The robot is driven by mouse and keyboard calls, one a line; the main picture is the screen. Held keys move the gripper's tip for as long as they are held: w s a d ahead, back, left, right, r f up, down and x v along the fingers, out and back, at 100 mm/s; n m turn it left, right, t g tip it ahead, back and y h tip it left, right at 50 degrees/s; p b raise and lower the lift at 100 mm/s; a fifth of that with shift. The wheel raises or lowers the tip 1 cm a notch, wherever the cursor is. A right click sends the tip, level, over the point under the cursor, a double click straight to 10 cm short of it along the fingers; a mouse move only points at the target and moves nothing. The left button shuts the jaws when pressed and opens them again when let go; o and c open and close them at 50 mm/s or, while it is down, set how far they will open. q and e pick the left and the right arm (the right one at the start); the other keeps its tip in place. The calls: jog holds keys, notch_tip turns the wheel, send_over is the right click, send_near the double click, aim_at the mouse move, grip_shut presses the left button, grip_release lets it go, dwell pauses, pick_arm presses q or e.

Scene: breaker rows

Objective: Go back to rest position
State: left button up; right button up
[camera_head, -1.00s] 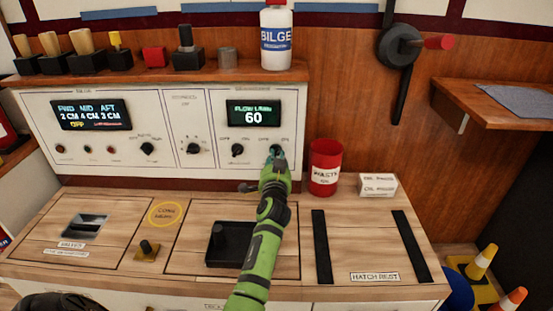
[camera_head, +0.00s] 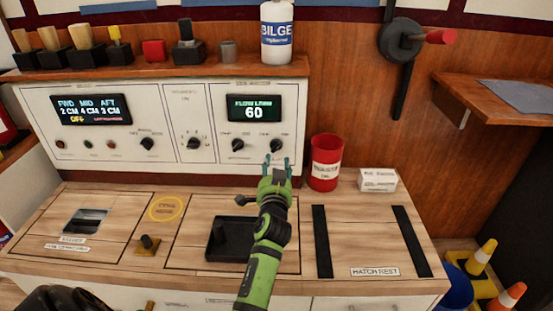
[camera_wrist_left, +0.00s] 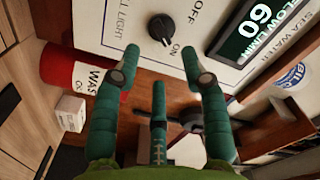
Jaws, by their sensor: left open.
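My left gripper (camera_head: 278,165) is open and empty, just in front of the lower right of the white control panel (camera_head: 195,163). Its green arm reaches up over the wooden counter. That knob also shows just above the fingers in the head view (camera_head: 276,146). The fingers appear apart from it. My right gripper is not in view.
A red waste can (camera_head: 325,165) and a small white box (camera_head: 377,180) stand right of my gripper. A black tray (camera_head: 230,250) lies left of my arm. A white BILGE bottle (camera_head: 276,45) and several tools stand on the shelf above. The front right of the counter is mostly clear.

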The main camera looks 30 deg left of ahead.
pick_arm(q)
jog(key=shift+s+d, duration=0.25)
jog(key=shift+s, duration=0.25)
